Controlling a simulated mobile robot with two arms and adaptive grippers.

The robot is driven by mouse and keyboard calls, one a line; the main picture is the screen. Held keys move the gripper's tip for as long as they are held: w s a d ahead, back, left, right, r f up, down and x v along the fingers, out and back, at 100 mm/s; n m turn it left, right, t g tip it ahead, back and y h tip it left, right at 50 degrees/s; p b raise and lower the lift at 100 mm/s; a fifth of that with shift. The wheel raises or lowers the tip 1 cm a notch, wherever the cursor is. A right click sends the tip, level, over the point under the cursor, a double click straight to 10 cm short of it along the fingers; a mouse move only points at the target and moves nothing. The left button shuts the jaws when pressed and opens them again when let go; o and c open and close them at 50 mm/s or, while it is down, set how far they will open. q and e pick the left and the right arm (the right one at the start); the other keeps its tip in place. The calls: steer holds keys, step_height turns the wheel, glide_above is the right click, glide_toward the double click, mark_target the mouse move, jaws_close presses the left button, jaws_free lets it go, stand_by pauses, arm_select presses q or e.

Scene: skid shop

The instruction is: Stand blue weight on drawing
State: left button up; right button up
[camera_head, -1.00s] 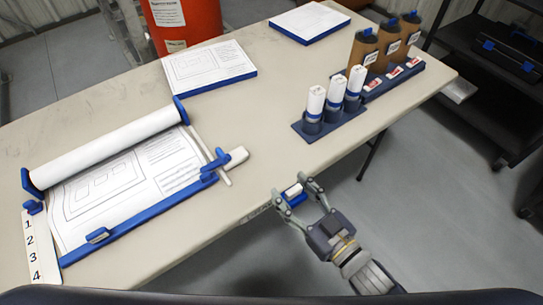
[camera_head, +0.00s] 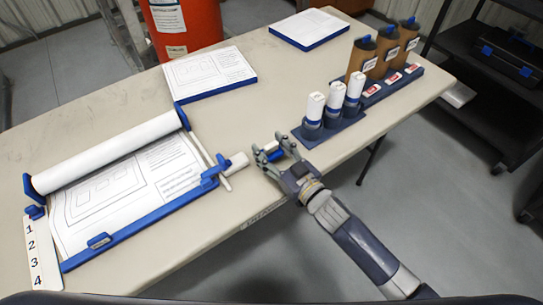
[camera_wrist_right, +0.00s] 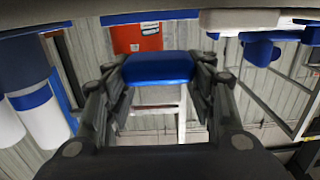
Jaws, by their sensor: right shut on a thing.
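In the right wrist view the weight's blue face (camera_wrist_right: 158,68) sits between the two fingers. The gripper is over the table's front edge, right of the drawing. The drawing (camera_head: 120,190) lies on a blue-edged board, with its far part rolled up in a white roll (camera_head: 110,152). A small blue piece (camera_head: 98,240) sits on the board's front strip. My left gripper is not in view.
White bottles in a blue rack (camera_head: 330,132) stand just right of my gripper, with brown bottles (camera_head: 385,50) behind. A white-and-blue clamp piece (camera_head: 236,162) juts from the board's right side. A numbered strip (camera_head: 42,250) lies at left. Paper stacks (camera_head: 210,75) lie farther back. Mid-table is clear.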

mark_target(271, 157)
steer(key=shift+s+f, duration=0.1)
steer(key=shift+f, duration=1.4)
steer(key=shift+f, duration=0.3)
steer(key=o, duration=1.4)
steer(key=shift+c, duration=0.2)
